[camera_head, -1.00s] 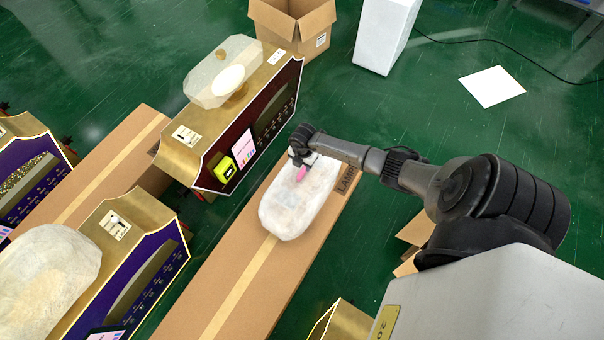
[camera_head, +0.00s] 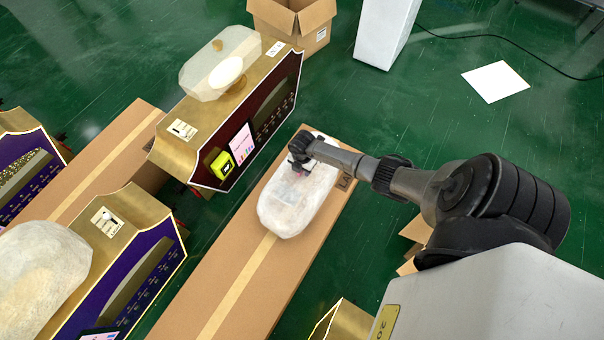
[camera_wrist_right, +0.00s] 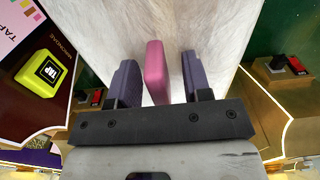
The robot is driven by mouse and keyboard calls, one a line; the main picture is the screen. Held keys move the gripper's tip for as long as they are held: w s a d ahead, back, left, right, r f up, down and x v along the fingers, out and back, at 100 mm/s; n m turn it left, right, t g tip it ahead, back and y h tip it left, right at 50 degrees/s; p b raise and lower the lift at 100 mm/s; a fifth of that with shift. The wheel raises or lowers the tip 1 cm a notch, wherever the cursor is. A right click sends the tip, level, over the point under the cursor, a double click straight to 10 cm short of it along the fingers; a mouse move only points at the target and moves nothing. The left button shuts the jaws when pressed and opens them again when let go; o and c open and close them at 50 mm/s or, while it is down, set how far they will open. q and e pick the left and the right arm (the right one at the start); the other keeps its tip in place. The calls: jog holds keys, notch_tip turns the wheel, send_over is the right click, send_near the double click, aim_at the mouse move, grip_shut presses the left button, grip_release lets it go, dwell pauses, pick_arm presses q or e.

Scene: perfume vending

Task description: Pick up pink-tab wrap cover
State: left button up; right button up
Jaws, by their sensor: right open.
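The wrap cover (camera_head: 284,211) is a whitish, translucent rounded shell lying on a long brown cardboard box in the head view. It fills the upper middle of the right wrist view (camera_wrist_right: 210,25). Its pink tab (camera_wrist_right: 156,72) stands up between the two fingers of my right gripper (camera_wrist_right: 156,82). The gripper is open, with a visible gap on each side of the tab. In the head view my right gripper (camera_head: 299,166) is over the cover's far end and hides most of the tab. My left gripper is not in view.
A gold and dark red machine (camera_head: 240,125) with a yellow reader (camera_head: 221,164) stands left of the cover. Purple and gold machines (camera_head: 125,245) stand further left. An open carton (camera_head: 300,22) is at the back. The long box (camera_head: 235,275) has bare room in front.

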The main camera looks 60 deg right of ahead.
grip_shut()
dwell(0.3)
jog(key=shift+r, duration=0.1)
